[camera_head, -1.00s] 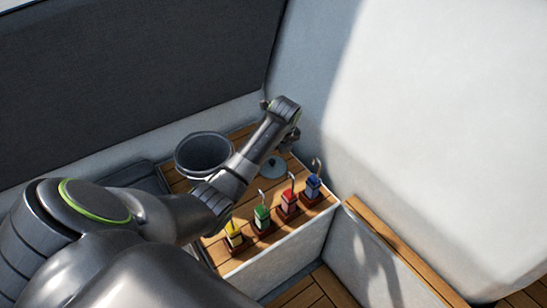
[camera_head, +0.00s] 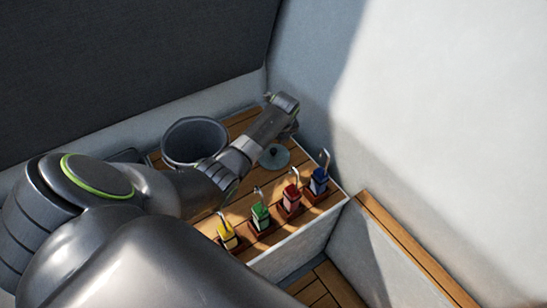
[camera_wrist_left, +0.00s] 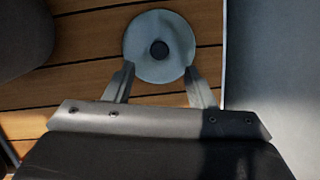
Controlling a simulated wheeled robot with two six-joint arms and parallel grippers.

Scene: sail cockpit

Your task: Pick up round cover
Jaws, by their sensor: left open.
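The round cover (camera_head: 275,157) is a grey-green disc lying on the wooden bench top, partly hidden by my left gripper in the head view. In the left wrist view the round cover (camera_wrist_left: 160,32) shows whole, with a dark round knob at its middle. My left gripper (camera_wrist_left: 160,84) is open and empty, its two fingers pointing at the near edge of the cover, one on each side. In the head view my left gripper (camera_head: 290,130) is above and beside the cover, its fingers mostly hidden. My right gripper is not in view.
A grey bucket (camera_head: 195,142) stands left of my left forearm. Yellow (camera_head: 228,236), green (camera_head: 260,214), red (camera_head: 291,197) and blue (camera_head: 319,181) blocks with hooks stand along the bench's front edge. A pale wall rises close behind the cover.

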